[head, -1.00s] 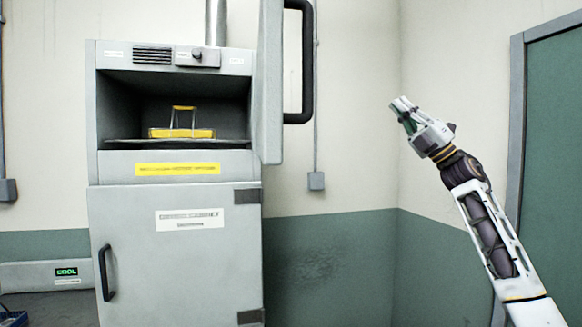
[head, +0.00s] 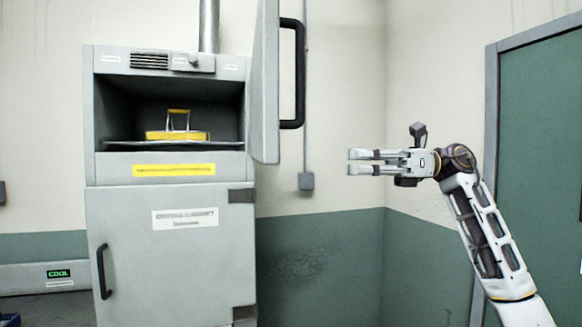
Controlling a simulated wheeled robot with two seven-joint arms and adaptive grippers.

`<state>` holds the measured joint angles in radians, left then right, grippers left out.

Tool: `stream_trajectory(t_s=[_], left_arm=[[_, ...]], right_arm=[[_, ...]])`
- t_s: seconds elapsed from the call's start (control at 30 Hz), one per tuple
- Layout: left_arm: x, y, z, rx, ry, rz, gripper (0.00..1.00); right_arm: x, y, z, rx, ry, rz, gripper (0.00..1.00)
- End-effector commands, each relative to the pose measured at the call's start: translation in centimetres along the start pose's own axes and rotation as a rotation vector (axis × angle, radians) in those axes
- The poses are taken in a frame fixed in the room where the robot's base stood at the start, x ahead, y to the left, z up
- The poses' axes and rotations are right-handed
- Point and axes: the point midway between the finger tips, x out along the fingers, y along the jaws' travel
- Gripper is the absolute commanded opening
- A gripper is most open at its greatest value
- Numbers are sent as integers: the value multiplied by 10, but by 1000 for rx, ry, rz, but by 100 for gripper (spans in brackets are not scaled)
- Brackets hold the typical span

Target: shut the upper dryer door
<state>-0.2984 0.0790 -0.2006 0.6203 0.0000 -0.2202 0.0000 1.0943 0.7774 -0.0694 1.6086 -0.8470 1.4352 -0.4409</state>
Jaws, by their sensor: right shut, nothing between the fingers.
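The upper dryer door (head: 265,90) stands wide open on the right side of the grey dryer cabinet (head: 90,110), seen nearly edge-on. Its black bar handle (head: 299,75) is on the door's right-facing side. My right gripper (head: 350,162) is shut and empty. It points left in the picture, to the right of the door and below the handle, with a visible gap to both. My left gripper is not in view.
A yellow carrier (head: 178,135) with a handle sits on a shelf inside the open upper chamber. The lower door (head: 170,265) is shut. A wall box (head: 306,181) with a conduit is behind. A green door (head: 538,150) is at the right.

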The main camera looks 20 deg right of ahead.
Motion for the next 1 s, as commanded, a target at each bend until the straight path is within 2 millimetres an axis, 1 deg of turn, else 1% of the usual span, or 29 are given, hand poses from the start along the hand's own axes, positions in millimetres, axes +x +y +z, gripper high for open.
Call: stream_trajectory(t_s=[0.1, 0.53, 0.67, 0.87, 1.0], left_arm=[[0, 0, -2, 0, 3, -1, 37], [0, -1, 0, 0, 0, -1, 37], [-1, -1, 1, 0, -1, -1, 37], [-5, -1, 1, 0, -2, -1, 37], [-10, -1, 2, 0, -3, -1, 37]], right_arm=[[0, 4, -7, -36, 34, 18, 0], [0, 4, -6, -53, 29, 17, 0], [4, 4, -6, -53, 29, 17, 0], [18, 4, -6, -52, 28, 18, 0], [34, 4, -6, -53, 29, 19, 0]])
